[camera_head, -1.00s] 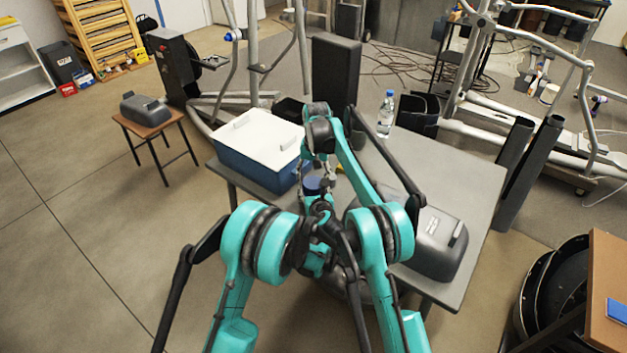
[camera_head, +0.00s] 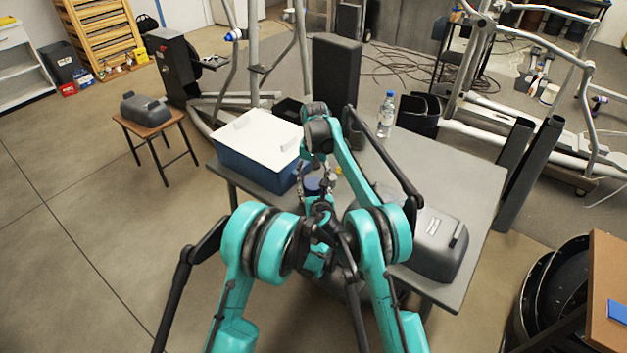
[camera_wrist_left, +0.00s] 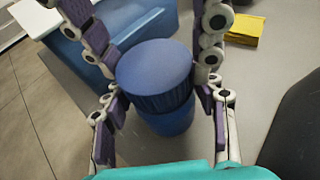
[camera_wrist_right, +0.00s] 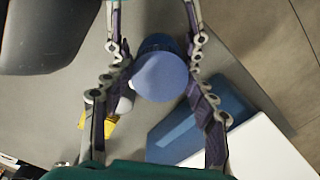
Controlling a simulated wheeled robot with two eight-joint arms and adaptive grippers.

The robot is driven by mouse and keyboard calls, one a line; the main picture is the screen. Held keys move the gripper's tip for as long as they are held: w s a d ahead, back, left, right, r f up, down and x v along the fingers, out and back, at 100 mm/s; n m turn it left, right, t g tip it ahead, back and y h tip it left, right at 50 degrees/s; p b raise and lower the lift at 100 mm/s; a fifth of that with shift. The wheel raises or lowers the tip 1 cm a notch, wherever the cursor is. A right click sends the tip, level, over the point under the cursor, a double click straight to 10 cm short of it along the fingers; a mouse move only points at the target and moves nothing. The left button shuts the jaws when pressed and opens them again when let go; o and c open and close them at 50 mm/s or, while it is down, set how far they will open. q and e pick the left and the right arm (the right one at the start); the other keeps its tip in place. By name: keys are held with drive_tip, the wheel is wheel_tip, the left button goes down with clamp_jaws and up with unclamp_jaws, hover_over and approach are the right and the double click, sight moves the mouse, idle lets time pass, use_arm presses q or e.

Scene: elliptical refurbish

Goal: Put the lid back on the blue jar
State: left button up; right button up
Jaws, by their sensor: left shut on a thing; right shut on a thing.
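The blue jar (camera_wrist_left: 172,120) is upright on the grey table, with the round blue lid (camera_wrist_left: 155,65) at its top. In the left wrist view the lid covers most of the jar; whether it is fully seated cannot be told. My left gripper (camera_wrist_left: 165,112) is shut on the jar from the near side. My right gripper (camera_wrist_right: 158,90) comes from the opposite side and is shut on the lid (camera_wrist_right: 160,77). The jar (camera_wrist_right: 158,42) shows just behind the lid in the right wrist view. In the head view my arms partly hide the jar and lid (camera_head: 312,185).
A blue box with a white top (camera_head: 262,138) stands close left of the jar. A small yellow block (camera_wrist_left: 245,30) lies near it. A water bottle (camera_head: 386,115) and a dark grey casing (camera_head: 432,245) are to the right. The table's right part (camera_head: 450,180) is clear.

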use_arm(q)
drive_tip(key=shift+r, duration=0.2)
use_arm(e)
drive_tip(key=shift+s+a+f, duration=0.1)
drive_tip(key=shift+s+f, duration=0.05)
drive_tip(key=shift+f, duration=0.45)
use_arm(q)
drive_tip(key=shift+d, duration=0.1)
use_arm(e)
drive_tip(key=shift+o, duration=1.2)
drive_tip(key=shift+r+y, duration=0.25)
drive_tip(key=shift+y, duration=0.05)
drive_tip(key=shift+c, duration=0.9)
drive_tip(key=shift+r, duration=0.15)
drive_tip(key=shift+o, duration=0.9)
drive_tip(key=shift+f, duration=0.5)
use_arm(q)
drive_tip(key=shift+f, duration=0.1)
